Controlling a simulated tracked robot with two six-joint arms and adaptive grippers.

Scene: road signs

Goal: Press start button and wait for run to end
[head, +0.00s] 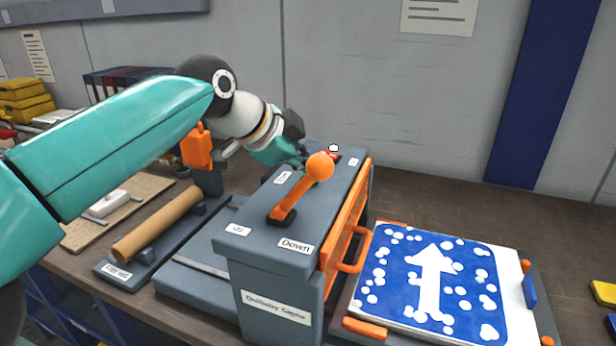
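A grey press machine (275,222) stands on the bench, with a lever ending in an orange ball knob (320,165). A small red button (334,155) shows at the back of its top, partly hidden behind the knob. My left gripper (304,160) reaches over the machine's back left, close to the red button. Its fingertips are mostly hidden behind the knob, so I cannot tell whether it touches the button or is open or shut. A blue sign with a white arrow and white spots (432,285) lies on a bed at the machine's right. My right gripper is not in view.
A wooden roller (158,224) lies on a grey holder at the left. Yellow boxes (22,100) stand at the back left. A yellow item (604,292) sits at the right edge. The bench behind the sign is clear.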

